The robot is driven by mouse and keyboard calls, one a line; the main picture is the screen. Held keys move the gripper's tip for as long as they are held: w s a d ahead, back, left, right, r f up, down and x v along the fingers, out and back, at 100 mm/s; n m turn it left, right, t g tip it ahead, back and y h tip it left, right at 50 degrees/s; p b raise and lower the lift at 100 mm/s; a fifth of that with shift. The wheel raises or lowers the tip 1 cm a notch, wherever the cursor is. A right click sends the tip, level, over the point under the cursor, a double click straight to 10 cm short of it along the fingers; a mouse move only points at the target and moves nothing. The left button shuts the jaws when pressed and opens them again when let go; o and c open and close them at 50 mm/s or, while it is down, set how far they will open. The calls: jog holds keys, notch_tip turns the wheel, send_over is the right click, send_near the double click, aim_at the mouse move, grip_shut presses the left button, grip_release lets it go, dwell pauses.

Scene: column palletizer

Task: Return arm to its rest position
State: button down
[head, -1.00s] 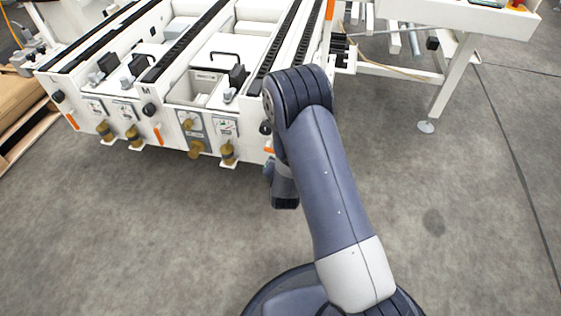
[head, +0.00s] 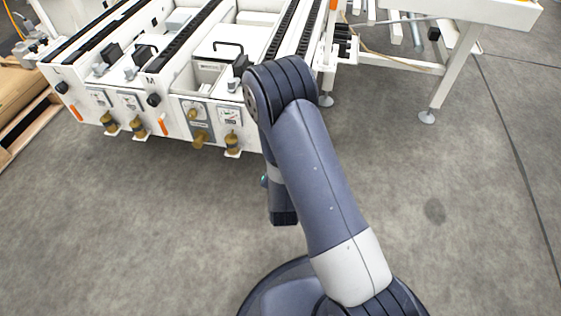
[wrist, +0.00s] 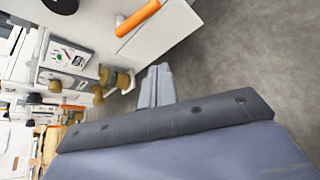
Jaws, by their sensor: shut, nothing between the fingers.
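My arm bends at its elbow in the head view, with its lower part hanging down in front of the white conveyor machine (head: 215,75). My gripper (wrist: 157,86) shows in the wrist view as two pale grey fingers side by side. The fingers are shut with nothing between them. In that view they point toward the floor and the lower edge of the white machine, beside a brass-coloured knob. Whether they touch anything is not clear, but they look free. In the head view the gripper cannot be made out apart from the wrist.
Brass-coloured fittings (head: 200,139) and orange handles (head: 76,112) stick out from the machine's front. A white table leg (head: 452,75) stands on a round foot at the upper right. A pallet (head: 25,135) lies at the left edge. The grey floor (head: 120,230) in front is clear.

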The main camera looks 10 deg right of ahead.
jog(key=shift+s+r, duration=0.15)
jog(key=shift+s, duration=0.15)
jog(key=shift+w, duration=0.1)
dwell(0.3)
